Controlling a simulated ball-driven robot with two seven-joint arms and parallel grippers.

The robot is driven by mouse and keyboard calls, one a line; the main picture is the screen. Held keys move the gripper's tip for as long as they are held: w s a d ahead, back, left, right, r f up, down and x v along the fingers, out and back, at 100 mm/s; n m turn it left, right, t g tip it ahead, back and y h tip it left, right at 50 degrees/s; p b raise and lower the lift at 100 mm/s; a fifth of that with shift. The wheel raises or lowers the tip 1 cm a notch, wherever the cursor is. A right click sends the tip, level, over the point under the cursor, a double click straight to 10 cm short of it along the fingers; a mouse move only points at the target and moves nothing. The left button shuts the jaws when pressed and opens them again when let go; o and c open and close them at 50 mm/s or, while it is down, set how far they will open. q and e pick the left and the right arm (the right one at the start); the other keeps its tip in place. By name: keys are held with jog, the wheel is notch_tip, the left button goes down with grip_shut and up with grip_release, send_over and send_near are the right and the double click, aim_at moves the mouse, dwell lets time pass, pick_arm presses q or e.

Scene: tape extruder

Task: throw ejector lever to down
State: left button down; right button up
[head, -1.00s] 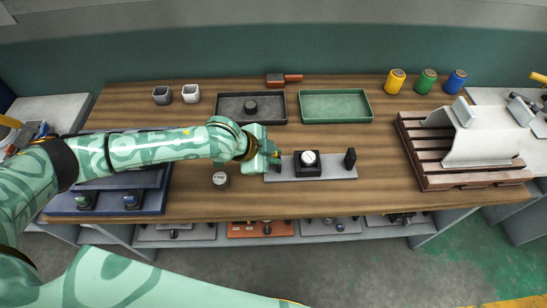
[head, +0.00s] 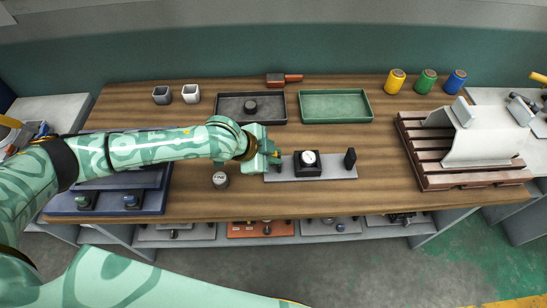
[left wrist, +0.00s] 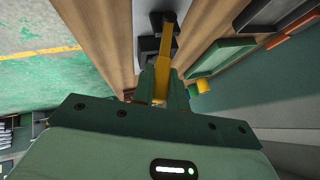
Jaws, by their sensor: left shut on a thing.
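A grey base plate (head: 330,172) on the wooden bench carries a black block with a white round dial (head: 308,158) and a black upright post (head: 350,158). My left gripper (head: 275,158) is at the plate's left end. In the left wrist view, my left gripper (left wrist: 162,82) is shut on a yellow-orange bar (left wrist: 166,48), which looks like the ejector lever. The bar runs from between the fingers toward the dark parts on the plate. In the head view the gripper hides the lever, so its angle is hard to tell. My right gripper is not in view.
A small round labelled piece (head: 220,179) stands just left of the plate. Behind are a black tray (head: 230,117) and a green tray (head: 335,119). A slatted wooden rack (head: 432,170) stands at right. Bare bench lies between plate and rack.

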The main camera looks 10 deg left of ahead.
pick_arm(q)
jog(key=shift+w+a+r+g+p, duration=0.1)
jog(key=shift+w+r+g+p, duration=0.05)
jog(key=shift+w+g+p, duration=0.2)
jog(key=shift+w+a+n+g, duration=0.1)
jog(key=shift+w+n+g, duration=0.15)
jog(key=shift+n+g, duration=0.1)
jog(key=shift+w, duration=0.15)
jog(key=shift+w+a+g+h+b, duration=0.25)
jog(key=shift+w+g+b, duration=0.2)
jog(key=shift+g+b, duration=0.25)
jog(key=shift+w+n, duration=0.1)
jog(key=shift+n, duration=0.15)
jog(key=shift+r, duration=0.1)
